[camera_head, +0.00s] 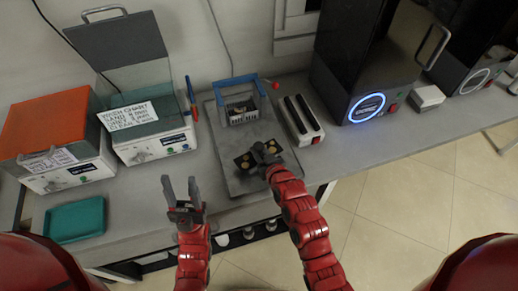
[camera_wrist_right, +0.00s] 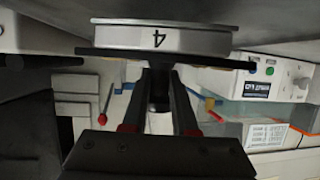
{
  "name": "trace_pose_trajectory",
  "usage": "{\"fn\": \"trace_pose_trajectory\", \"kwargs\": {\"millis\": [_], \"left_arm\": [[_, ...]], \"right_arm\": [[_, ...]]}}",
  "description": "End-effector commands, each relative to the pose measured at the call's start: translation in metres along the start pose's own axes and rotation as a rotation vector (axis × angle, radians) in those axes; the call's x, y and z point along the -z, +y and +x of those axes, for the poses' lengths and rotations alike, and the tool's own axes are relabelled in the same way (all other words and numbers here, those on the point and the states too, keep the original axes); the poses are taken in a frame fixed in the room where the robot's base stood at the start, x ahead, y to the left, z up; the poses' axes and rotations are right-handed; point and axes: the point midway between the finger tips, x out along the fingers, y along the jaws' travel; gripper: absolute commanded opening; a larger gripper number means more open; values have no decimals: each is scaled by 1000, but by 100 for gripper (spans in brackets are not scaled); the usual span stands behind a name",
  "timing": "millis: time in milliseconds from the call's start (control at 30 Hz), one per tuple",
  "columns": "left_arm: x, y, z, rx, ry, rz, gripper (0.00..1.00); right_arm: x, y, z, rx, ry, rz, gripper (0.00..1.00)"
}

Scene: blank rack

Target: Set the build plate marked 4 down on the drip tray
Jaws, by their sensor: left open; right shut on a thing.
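The build plate marked 4 (camera_wrist_right: 160,39) is a pale block under a dark top plate, with its number facing the right wrist camera. In the head view the build plate's dark top (camera_head: 244,161) with brass knobs shows over the flat grey tray, which looks to be the drip tray (camera_head: 237,187). My right gripper (camera_head: 265,152) is shut on the build plate. I cannot tell whether the plate touches the tray. My left gripper (camera_head: 181,187) is open and empty, left of the grey tray near the bench's front edge.
A basket with a blue handle (camera_head: 241,104) stands at the back of the grey tray. A white slotted block (camera_head: 300,118) is to its right. A grey machine with its lid open (camera_head: 150,140), an orange-topped box (camera_head: 45,125) and a teal tray (camera_head: 75,220) are left. A dark printer (camera_head: 365,75) stands right.

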Motion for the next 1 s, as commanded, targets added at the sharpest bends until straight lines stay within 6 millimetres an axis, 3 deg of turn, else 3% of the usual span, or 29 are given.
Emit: {"fn": "trace_pose_trajectory", "kwargs": {"millis": [1000], "left_arm": [[-2,0,-10,0,0,0,50]], "right_arm": [[-10,0,4,0,2,0,0]]}}
